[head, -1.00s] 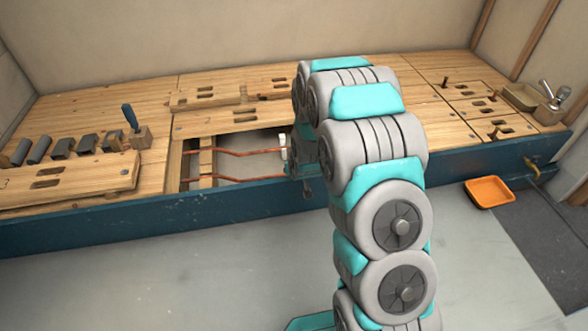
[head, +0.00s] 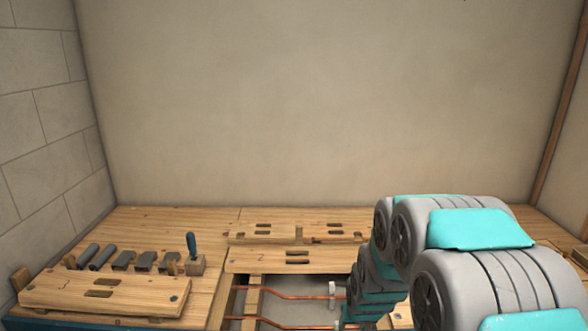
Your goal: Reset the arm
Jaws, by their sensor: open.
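My arm (head: 440,245) rises from the lower right corner in large grey and teal links. It bends away from me and down towards the opening in the bench. Its far links (head: 375,295) are beside the right end of the visible pipes. My gripper's fingers do not show; the arm hides that area or they lie outside the view. I see nothing held.
The wooden bench has an opening with two copper pipes (head: 285,297) and a white clip (head: 333,291). Slotted boards (head: 270,263) lie behind it.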

